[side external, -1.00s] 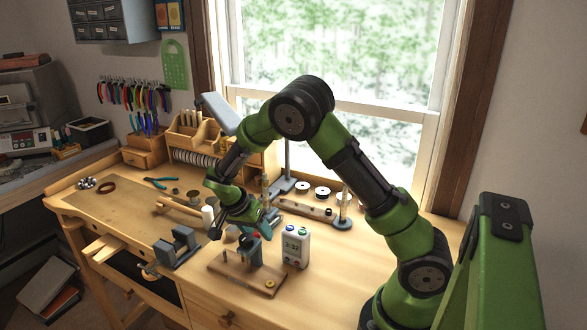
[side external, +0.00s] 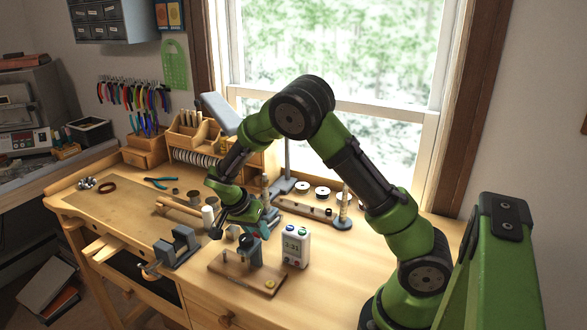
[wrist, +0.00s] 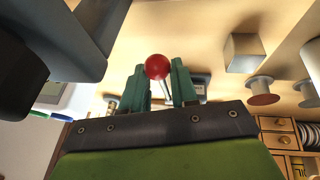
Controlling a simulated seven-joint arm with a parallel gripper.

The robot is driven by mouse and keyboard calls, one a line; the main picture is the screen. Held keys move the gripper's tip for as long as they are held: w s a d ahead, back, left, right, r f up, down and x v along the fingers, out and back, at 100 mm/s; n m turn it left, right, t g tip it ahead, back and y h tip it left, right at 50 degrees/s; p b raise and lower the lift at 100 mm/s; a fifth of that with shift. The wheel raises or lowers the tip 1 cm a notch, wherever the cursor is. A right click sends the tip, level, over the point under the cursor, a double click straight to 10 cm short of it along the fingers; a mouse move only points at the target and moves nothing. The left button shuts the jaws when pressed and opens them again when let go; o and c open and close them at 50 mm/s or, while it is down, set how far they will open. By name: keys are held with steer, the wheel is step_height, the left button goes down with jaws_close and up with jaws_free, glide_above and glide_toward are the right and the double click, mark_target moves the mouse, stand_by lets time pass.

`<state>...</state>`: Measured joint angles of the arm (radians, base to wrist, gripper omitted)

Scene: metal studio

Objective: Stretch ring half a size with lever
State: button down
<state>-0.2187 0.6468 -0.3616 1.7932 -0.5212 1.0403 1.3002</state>
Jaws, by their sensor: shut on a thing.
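The stretcher, a small blue-grey device (side external: 250,249), stands on a wooden board (side external: 228,267) at the front of the bench. My gripper (side external: 264,228) reaches down to its top from behind. In the wrist view, the red ball knob (wrist: 157,66) of the lever sits between the teal fingertips of my gripper (wrist: 160,80), which is shut on it. A thin rod shows just below the knob. In the side view the fingers mostly hide the knob and lever. I cannot make out the ring on the stretcher.
A grey vise-like block (side external: 178,247) is to the left. A white cylinder (side external: 208,216) and a long wooden block (side external: 305,207) lie behind.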

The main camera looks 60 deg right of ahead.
steer(key=r+y, duration=0.1)
steer(key=d+r+y, duration=0.1)
steer(key=y, duration=0.1)
steer(key=d+r+y, duration=0.1)
steer(key=r, duration=0.1)
steer(key=shift+w+d+r, duration=0.1)
steer(key=d+r+y, duration=0.1)
steer(key=y, duration=0.1)
steer(key=shift+d+r+y, duration=0.3)
steer(key=shift+r, duration=0.05)
steer(key=shift+d+r+n, duration=0.3)
steer(key=shift+d+r, duration=0.4)
steer(key=shift+d, duration=0.15)
steer(key=shift+d+r, duration=0.1)
steer(key=shift+d, duration=0.15)
steer(key=shift+s+d, duration=0.15)
steer(key=shift+s, duration=0.1)
stand_by(0.3)
steer(key=c, duration=0.9)
jaws_free()
steer(key=shift+w, duration=0.1)
